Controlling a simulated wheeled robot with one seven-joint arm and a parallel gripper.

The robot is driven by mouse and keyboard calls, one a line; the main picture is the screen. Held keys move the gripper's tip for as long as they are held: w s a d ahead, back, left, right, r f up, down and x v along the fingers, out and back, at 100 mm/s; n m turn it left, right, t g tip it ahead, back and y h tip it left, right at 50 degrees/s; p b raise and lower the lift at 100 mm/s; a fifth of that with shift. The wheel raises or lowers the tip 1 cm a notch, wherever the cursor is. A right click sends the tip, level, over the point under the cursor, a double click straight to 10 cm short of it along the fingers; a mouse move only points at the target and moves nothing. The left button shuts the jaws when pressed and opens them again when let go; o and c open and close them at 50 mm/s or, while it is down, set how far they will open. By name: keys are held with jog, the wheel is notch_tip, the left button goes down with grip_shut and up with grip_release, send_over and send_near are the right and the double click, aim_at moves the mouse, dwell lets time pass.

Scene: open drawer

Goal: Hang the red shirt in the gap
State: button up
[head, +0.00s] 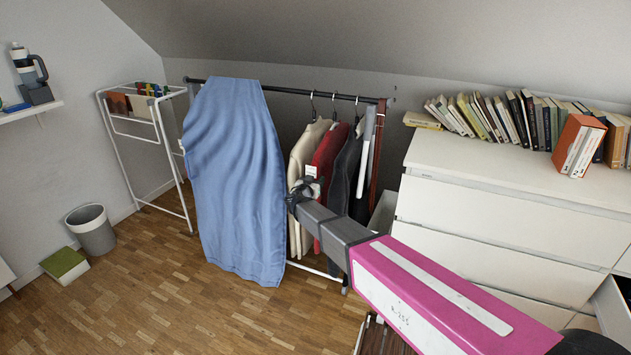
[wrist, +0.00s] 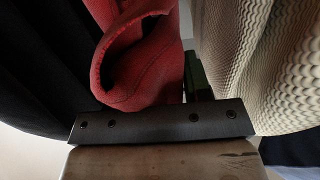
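The red shirt (head: 328,155) hangs upright on the clothes rack, between a beige garment (head: 302,155) and a dark garment (head: 347,165). My gripper (head: 303,188) is at the front edge of these garments, close to the red shirt. In the wrist view, the red shirt (wrist: 140,55) shows a curled edge just beyond a dark plate with screws. Dark cloth (wrist: 40,75) is on its left and knitted beige cloth (wrist: 265,60) on its right. My fingertips are not clearly visible, so I cannot tell whether they are closed on the cloth.
A white dresser (head: 500,205) with books is on the right, with an open drawer (head: 612,308). A drying rack (head: 150,140) stands at the left.

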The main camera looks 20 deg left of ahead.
jog(key=o, duration=0.5)
jog(key=shift+s, duration=0.1)
jog(key=s, duration=1)
jog(key=shift+s+a, duration=0.3)
jog(key=shift+a, duration=0.1)
jog(key=shift+s, duration=0.1)
